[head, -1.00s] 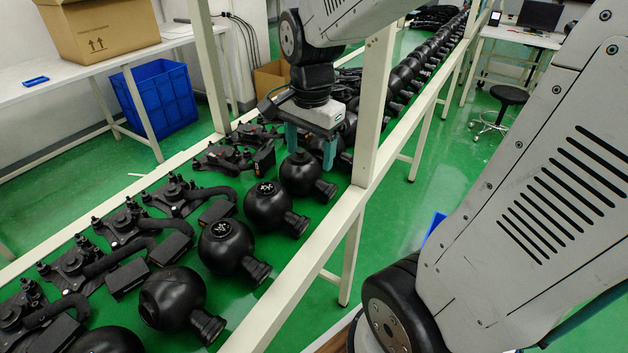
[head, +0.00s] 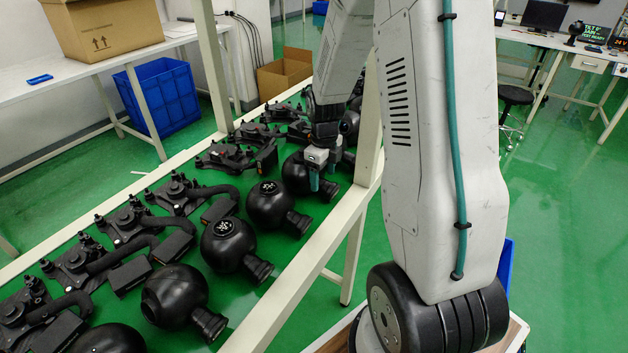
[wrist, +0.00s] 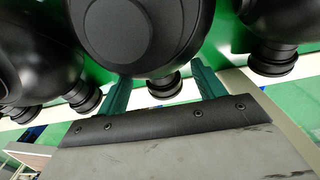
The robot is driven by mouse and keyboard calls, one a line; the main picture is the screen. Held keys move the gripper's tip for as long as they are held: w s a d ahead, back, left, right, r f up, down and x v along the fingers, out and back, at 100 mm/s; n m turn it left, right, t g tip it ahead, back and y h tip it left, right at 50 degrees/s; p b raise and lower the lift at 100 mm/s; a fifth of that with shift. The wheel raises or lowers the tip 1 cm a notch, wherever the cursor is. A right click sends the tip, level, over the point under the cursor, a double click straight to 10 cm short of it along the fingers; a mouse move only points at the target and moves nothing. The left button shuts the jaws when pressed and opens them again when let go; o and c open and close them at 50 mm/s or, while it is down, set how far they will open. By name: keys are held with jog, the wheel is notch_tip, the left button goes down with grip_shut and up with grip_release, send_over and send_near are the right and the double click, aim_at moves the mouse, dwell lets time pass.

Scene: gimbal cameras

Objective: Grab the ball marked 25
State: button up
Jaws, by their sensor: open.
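Black balls with short necks stand in a row on the green-topped bench. One ball (head: 297,174) is right beside my gripper (head: 325,170), and no number is readable on it. Two nearer balls (head: 268,204) (head: 227,243) carry small white marks that I cannot read, so I cannot tell which is 25. In the wrist view a large ball (wrist: 140,35) fills the top centre, with its neck (wrist: 165,86) between the teal fingers of my open gripper (wrist: 160,78). I cannot tell whether the fingers touch it.
Another ball (head: 174,296) sits nearer. Black bracket assemblies (head: 178,194) lie along the left of the row. A white frame post (head: 369,110) and the bench's right rail (head: 300,275) stand close to my arm. Neighbouring balls (wrist: 285,22) crowd both sides in the wrist view.

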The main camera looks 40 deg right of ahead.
aim_at(322, 178)
notch_tip(322, 178, down, 4)
jog(key=shift+w+a+r, duration=0.1)
jog(key=shift+r, duration=0.15)
jog(key=c, duration=1.4)
jog(key=shift+r, duration=0.15)
